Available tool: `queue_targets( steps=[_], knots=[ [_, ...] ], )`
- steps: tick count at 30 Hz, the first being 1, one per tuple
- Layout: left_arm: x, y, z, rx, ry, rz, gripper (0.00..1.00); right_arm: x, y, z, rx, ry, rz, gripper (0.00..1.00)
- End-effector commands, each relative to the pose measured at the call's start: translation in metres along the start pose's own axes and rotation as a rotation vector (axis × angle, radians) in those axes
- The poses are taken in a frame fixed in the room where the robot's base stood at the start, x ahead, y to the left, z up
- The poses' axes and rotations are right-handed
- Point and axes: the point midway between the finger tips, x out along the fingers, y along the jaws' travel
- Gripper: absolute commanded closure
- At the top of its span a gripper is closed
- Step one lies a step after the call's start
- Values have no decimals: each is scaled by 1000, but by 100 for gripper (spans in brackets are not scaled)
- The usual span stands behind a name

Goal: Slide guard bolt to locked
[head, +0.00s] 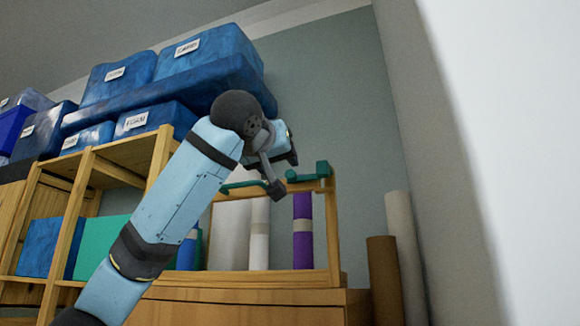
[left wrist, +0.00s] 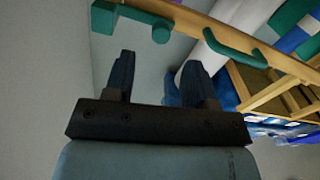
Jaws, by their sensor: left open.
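A wooden guard frame (head: 333,240) stands on a wooden cabinet around several upright rolls. A green bolt (head: 309,173) sits at the right end of its top rail; in the left wrist view the bolt (left wrist: 125,14) shows with a rounded knob (left wrist: 161,33) below it. A curved green handle (head: 240,185) is further left on the rail. My left gripper (head: 282,174) is near the rail, just left of the bolt in the head view. In the left wrist view its two dark fingers (left wrist: 160,62) are apart and empty, short of the knob. My right gripper is not in view.
Blue labelled bins (head: 165,75) are stacked on a wooden shelf (head: 120,165) at left. A brown roll (head: 383,280) and a pale roll (head: 407,255) stand right of the frame. A white surface (head: 520,130) fills the right side. My left arm hides part of the shelf.

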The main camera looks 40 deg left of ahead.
Motion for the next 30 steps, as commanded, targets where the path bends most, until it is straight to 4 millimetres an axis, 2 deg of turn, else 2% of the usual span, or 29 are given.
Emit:
queue_targets(
  steps=[3,10,15,23,26,30],
  knots=[
    [26,-1,-4,-1,-2,-3,49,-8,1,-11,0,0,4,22],
    [61,0,-2,0,-1,-1,49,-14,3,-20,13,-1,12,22],
    [71,0,-1,-1,0,-1,49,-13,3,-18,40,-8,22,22],
    [72,0,0,-1,1,0,49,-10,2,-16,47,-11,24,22],
    [72,0,0,0,1,0,68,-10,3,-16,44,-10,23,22],
    [72,0,0,0,1,0,100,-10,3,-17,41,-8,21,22]
  ],
)
